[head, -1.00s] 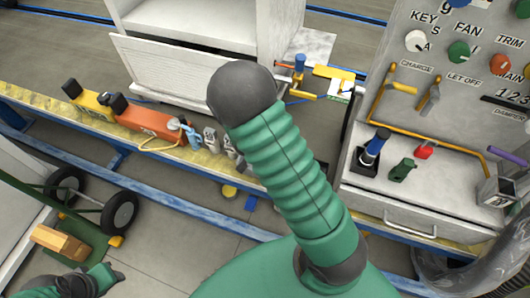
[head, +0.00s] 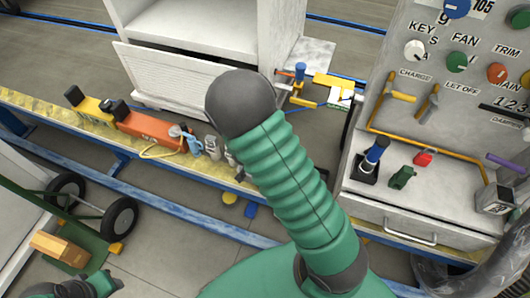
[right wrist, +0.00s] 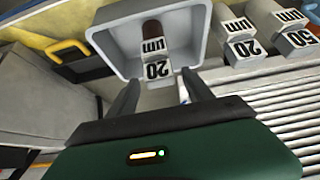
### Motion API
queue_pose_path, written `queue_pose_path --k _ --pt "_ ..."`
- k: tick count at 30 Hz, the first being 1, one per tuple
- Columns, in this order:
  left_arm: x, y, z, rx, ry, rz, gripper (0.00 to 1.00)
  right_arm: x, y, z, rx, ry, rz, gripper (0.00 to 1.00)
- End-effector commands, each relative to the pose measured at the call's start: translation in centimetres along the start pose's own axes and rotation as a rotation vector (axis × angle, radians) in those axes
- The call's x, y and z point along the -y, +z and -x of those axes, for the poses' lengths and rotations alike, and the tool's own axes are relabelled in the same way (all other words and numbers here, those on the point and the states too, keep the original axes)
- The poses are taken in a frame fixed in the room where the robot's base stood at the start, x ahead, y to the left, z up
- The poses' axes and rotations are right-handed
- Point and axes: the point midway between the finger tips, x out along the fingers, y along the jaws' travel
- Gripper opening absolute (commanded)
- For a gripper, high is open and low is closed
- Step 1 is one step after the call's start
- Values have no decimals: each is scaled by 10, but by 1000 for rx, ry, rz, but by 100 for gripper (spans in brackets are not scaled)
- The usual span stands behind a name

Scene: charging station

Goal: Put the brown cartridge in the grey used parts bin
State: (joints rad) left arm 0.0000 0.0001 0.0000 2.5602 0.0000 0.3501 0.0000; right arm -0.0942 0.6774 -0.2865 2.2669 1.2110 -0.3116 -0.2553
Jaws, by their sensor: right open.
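In the right wrist view a brown piece (right wrist: 152,28), probably the brown cartridge, shows inside a grey open bin (right wrist: 101,38). A white-and-grey part marked 20 (right wrist: 156,69) is directly below it in the picture; I cannot tell whether they are joined. My right gripper (right wrist: 160,92) is open, its two dark fingers apart near the bin's near wall, with nothing clearly between them. In the head view my right arm hides that gripper and the bin. My left gripper (head: 98,285) is partly in view at the lower left, and its jaws are unclear.
Several grey blocks with number labels (right wrist: 238,48) stand right of the bin, near a louvred panel (right wrist: 280,110). In the head view a yellow beam carries an orange box (head: 150,128). A control panel (head: 450,80) stands at right and a wheeled cart (head: 120,218) at lower left.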

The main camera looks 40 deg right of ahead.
Motion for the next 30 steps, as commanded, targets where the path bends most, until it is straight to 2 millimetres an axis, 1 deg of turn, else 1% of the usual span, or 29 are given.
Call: queue_pose_path --k 1,3,7,10,14,17,20,21,22,24,26,27,30 --pt "0 -4 16 0 0 0 36 1 -5 21 -1 -3 3 59" --pt "0 -7 30 -1 0 0 36 1 -6 41 -1 -4 3 59" --pt "0 -12 51 -1 0 0 36 1 -6 75 0 -3 2 59" --pt "0 -15 61 -1 0 0 36 1 -5 92 -1 -2 1 59" --pt "0 -16 66 -1 0 0 36 1 -2 103 2 -4 2 59" --pt "0 -16 66 0 0 0 36 13 4 112 35 -61 39 59" --pt "0 -15 65 0 0 0 36 40 18 135 115 -196 153 59" --pt "0 -15 65 0 0 0 36 50 27 150 155 -262 220 59" --pt "0 -15 65 0 0 0 36 55 34 162 185 -309 278 59" --pt "0 -15 65 0 0 0 36 60 49 190 245 -398 426 59" --pt "0 -15 65 0 0 0 36 56 59 212 281 -448 560 59" --pt "0 -15 65 0 0 0 36 49 64 223 298 -465 649 59" --pt "0 -15 65 0 0 0 36 28 69 242 313 -467 836 59"
